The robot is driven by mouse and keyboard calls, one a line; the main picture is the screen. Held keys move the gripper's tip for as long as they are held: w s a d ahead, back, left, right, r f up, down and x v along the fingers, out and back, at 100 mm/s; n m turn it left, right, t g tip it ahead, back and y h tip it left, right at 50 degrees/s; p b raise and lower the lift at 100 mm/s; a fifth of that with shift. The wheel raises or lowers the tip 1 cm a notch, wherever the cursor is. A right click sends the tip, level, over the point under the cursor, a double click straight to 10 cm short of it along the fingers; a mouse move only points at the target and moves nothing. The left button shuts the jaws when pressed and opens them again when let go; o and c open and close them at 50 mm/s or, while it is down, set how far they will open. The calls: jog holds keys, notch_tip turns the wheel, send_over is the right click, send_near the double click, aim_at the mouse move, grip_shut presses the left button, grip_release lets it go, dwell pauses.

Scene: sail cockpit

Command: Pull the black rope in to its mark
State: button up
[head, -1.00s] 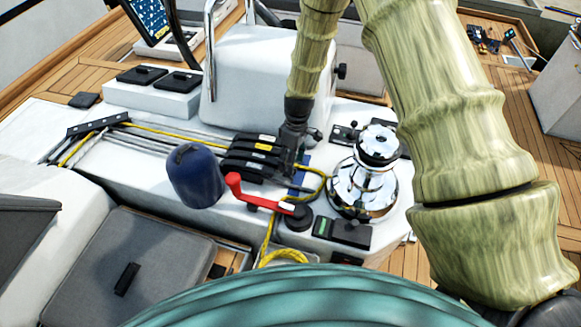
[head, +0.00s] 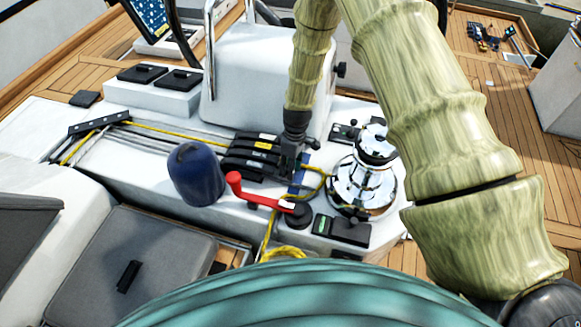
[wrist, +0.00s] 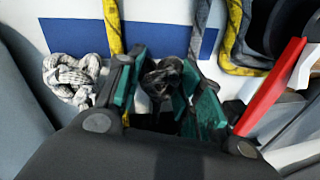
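The black rope's knotted end (wrist: 163,76) shows in the wrist view between my gripper's two teal-padded fingers. My gripper (wrist: 160,88) is open, with a gap between the fingers, and the knot sits in or just beyond that gap. I cannot tell whether either pad touches it. A dark grey strand (wrist: 200,35) rises above, over the blue strip (wrist: 155,36). In the head view my gripper (head: 296,158) is low at the right end of the black clutch bank (head: 256,153). The black rope is hidden there, and I cannot make out its mark.
A red handle (head: 255,198) stands close by the clutches. A chrome winch (head: 362,182) is to the right, a dark blue cylinder (head: 195,174) to the left. A yellow rope (head: 175,132) runs to the clutches. A grey-white knotted rope (wrist: 72,77) lies left of my gripper.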

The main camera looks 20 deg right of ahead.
grip_shut()
jog(key=shift+s+d+b, duration=0.1)
jog(key=shift+s+d, duration=0.6)
jog(key=shift+d, duration=0.35)
jog(key=shift+s+d+b, duration=0.1)
jog(key=shift+s+d, duration=0.6)
jog(key=shift+d, duration=0.4)
jog(key=shift+s+d+b, duration=0.1)
jog(key=shift+s+d, duration=0.6)
jog(key=shift+d, duration=0.35)
jog(key=o, duration=0.8)
grip_release()
notch_tip(320, 180, up, 12)
jog(key=w+d, duration=0.1)
jog(key=shift+w+d+f, duration=0.15)
jog(key=shift+w+d, duration=0.15)
